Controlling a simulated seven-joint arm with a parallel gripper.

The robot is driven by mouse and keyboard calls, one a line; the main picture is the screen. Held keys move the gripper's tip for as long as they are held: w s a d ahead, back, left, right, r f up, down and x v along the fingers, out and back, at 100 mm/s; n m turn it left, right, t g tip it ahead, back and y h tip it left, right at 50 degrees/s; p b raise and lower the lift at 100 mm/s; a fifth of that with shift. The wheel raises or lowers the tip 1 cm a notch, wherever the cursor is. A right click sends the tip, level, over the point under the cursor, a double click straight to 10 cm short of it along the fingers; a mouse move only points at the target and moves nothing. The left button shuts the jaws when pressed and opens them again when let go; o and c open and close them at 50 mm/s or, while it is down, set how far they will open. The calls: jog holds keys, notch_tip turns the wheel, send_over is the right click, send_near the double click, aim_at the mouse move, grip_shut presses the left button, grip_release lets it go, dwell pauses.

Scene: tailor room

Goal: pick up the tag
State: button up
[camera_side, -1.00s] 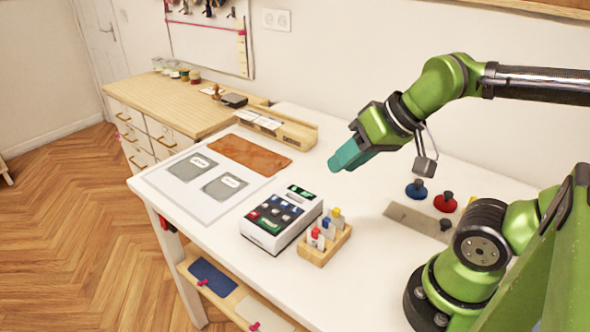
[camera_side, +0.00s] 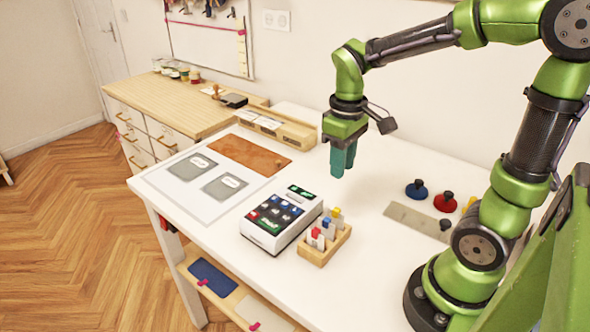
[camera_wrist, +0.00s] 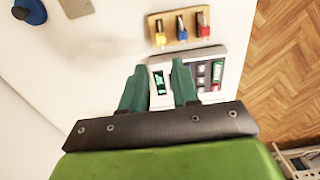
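My gripper (camera_side: 343,168) points straight down above the white table, behind the device and the wooden rack. In the wrist view my gripper (camera_wrist: 158,68) shows two teal fingers apart with nothing between them. I cannot tell for certain which thing is the tag. Two grey pieces with small white labels, a rear one (camera_side: 188,173) and a front one (camera_side: 217,190), lie on a white sheet at the table's left. The wooden rack (camera_side: 313,256) holds small upright pieces with red, blue and yellow tops; it also shows in the wrist view (camera_wrist: 187,38).
A white keypad device (camera_side: 268,238) stands beside the rack. A brown cloth (camera_side: 245,155) and a wooden tray (camera_side: 285,132) lie behind. Blue (camera_side: 416,191) and red (camera_side: 445,204) knobbed discs and a flat beige strip (camera_side: 405,215) lie to the right. The table below my gripper is bare.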

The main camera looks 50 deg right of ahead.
aim_at(337, 209)
notch_tip(337, 209, down, 14)
jog(key=shift+w+a, duration=0.1)
grip_shut()
dwell(0.5)
